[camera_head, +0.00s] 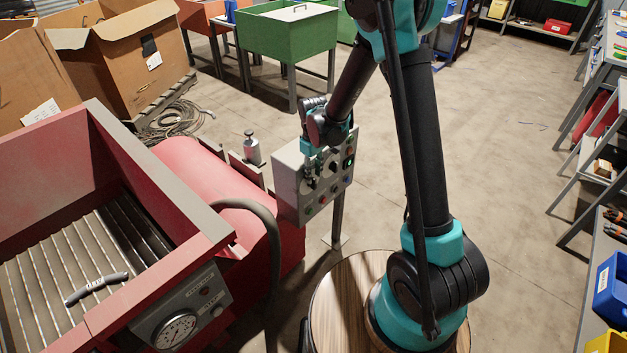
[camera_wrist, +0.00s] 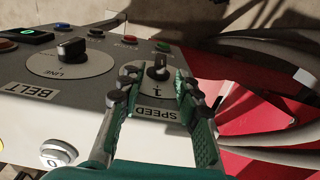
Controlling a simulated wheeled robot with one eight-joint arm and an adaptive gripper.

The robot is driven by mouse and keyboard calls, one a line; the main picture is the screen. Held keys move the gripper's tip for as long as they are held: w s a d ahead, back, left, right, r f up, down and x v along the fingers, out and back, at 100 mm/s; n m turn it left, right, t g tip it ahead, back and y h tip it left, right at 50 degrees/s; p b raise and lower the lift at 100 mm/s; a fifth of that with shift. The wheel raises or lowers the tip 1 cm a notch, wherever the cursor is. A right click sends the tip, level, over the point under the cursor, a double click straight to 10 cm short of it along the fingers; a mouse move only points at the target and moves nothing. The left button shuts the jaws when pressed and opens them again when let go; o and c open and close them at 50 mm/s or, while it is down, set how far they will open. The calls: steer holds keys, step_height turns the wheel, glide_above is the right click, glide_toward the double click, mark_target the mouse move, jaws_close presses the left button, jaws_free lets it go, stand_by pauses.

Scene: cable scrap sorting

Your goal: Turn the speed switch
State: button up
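The speed switch (camera_wrist: 158,68) is a small black knob above the SPEED label (camera_wrist: 156,110) on a grey control box (camera_head: 290,185). In the wrist view my gripper (camera_wrist: 157,76) is open, with one finger on each side of the knob. The knob lies between the fingertips; I cannot tell whether either finger touches it. In the head view my gripper (camera_head: 311,168) is at the front of the box, and my arm hides part of the panel.
A larger black LINE knob (camera_wrist: 72,48) is left of the switch, near the BELT label (camera_wrist: 27,91). A red machine (camera_head: 260,215) with a dark hose (camera_head: 262,215) stands left of the box. Open floor is at the right.

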mark_target(313, 178)
steer(key=shift+f, duration=1.65)
steer(key=shift+c, duration=0.2)
jaws_close()
